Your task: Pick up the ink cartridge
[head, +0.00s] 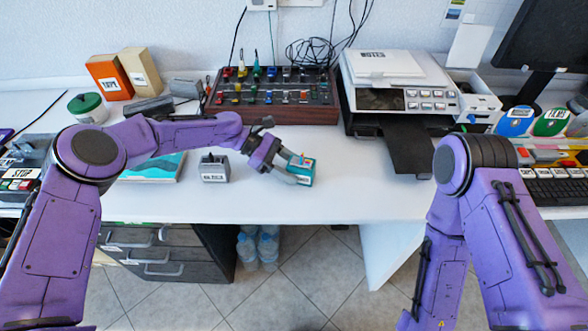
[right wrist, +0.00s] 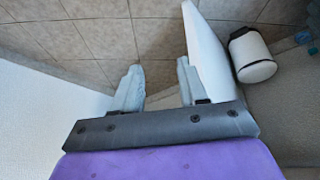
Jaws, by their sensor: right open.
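A small teal and orange box with a white label (head: 304,167), which looks like the ink cartridge, is on or just above the white table, in front of the mixer panel. My left gripper (head: 290,171) is at this box, its fingers reaching its left side. The head view is too small to show whether the fingers grip it or stand around it. My right gripper (right wrist: 158,92) is open and empty in the right wrist view, with the tiled floor beyond its fingers. It is hidden in the head view.
A printer (head: 397,84) with a dark tray (head: 408,150) stands to the right of the box. A grey labelled block (head: 214,168) and a teal book (head: 155,168) lie to its left. The mixer panel (head: 272,96) is behind. The table in front is clear.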

